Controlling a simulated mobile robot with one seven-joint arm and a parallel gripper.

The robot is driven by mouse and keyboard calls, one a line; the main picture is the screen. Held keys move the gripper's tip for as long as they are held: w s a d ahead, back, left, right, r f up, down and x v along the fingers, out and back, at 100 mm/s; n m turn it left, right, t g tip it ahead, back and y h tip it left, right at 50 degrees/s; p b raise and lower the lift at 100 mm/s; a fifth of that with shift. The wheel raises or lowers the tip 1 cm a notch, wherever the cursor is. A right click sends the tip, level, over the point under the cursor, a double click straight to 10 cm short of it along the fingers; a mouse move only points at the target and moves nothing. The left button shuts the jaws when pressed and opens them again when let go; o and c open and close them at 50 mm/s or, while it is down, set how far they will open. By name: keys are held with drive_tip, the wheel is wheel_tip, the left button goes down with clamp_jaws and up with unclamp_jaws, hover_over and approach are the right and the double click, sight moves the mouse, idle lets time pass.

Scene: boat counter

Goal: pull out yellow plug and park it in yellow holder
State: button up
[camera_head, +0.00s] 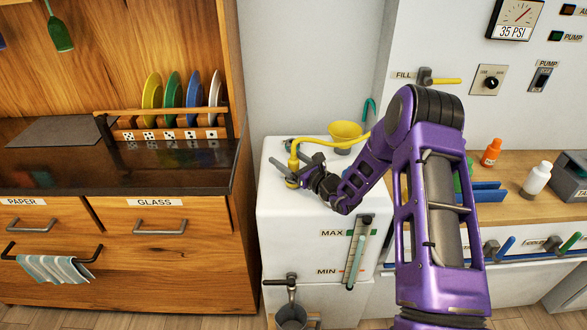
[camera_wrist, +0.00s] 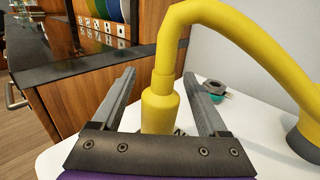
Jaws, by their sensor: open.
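The yellow plug (camera_head: 293,163) stands upright on the white cabinet top, with a yellow hose (camera_head: 327,143) arching from its top. In the wrist view the plug body (camera_wrist: 160,108) stands between the two fingers of my gripper (camera_wrist: 159,82). The fingers are apart, one on each side, with visible gaps to the plug. In the head view my gripper (camera_head: 291,171) reaches the plug from the right. The plug's lower end is hidden behind my gripper in the wrist view. A yellow bowl-shaped piece (camera_head: 345,130) stands at the cabinet's back; I cannot tell whether it is the holder.
The white cabinet (camera_head: 300,240) has a MAX/MIN gauge (camera_head: 357,252) on its front. A teal hook (camera_head: 369,108) rises at its back. A small grey and teal piece (camera_wrist: 214,89) lies behind the plug. A plate rack (camera_head: 165,123) stands on the dark counter to the left.

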drive_tip(key=shift+c, duration=0.2)
clamp_jaws()
drive_tip(key=shift+r, duration=0.1)
wheel_tip(320, 180, up, 10)
idle(0.5)
drive_tip(key=shift+r+p, duration=0.55)
drive_tip(key=shift+r, duration=2.05)
drive_tip(key=shift+d, duration=0.15)
